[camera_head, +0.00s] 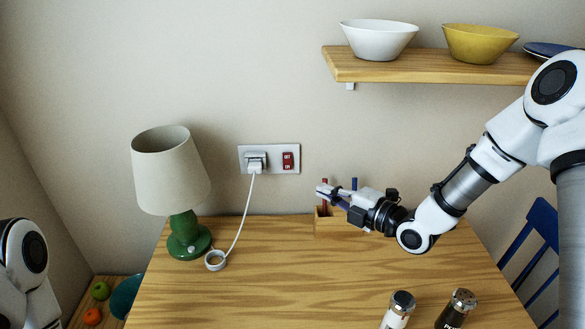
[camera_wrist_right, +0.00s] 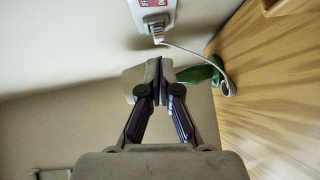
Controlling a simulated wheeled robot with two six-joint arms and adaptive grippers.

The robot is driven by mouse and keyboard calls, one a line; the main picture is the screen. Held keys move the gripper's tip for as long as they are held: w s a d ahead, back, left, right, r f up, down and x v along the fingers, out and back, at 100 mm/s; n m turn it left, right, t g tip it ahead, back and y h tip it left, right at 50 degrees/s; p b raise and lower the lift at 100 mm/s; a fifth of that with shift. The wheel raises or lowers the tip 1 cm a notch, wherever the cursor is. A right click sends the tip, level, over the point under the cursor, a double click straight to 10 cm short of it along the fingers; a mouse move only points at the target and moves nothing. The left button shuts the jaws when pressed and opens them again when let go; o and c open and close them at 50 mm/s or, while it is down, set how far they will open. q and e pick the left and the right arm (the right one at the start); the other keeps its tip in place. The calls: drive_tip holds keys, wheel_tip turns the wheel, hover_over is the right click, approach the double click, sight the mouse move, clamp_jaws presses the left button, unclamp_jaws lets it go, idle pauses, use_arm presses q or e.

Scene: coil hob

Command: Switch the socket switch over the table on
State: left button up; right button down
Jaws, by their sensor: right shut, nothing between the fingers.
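The socket plate (camera_head: 269,146) is on the wall above the table (camera_head: 240,290). Its red switch (camera_head: 288,160) is on the right half; I cannot tell its position. A white plug (camera_head: 255,161) with a white cord sits in the left half. My right gripper (camera_head: 320,193) is shut and empty, to the right of and below the switch, apart from it, pointing left. In the right wrist view the shut fingertips (camera_wrist_right: 160,65) are below the plate, whose red switch (camera_wrist_right: 147,3) is cut by the top edge. My left gripper is out of view.
A green lamp (camera_head: 183,230) with a beige shade stands at the table's left. A wooden holder (camera_head: 325,226) with pens is below my right gripper. Shakers (camera_head: 400,307) stand at the front. A shelf (camera_head: 430,66) with bowls is above. The table's middle is clear.

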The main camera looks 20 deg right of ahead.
approach(283, 167)
drive_tip(key=w+a, duration=0.2)
drive_tip(key=a, duration=0.2)
drive_tip(key=w, duration=0.1)
drive_tip(key=w+p, duration=0.1)
drive_tip(key=w+d, duration=0.1)
drive_tip(key=shift+w+f, duration=0.25)
drive_tip(key=shift+f, duration=0.05)
drive_tip(key=shift+f, duration=0.1)
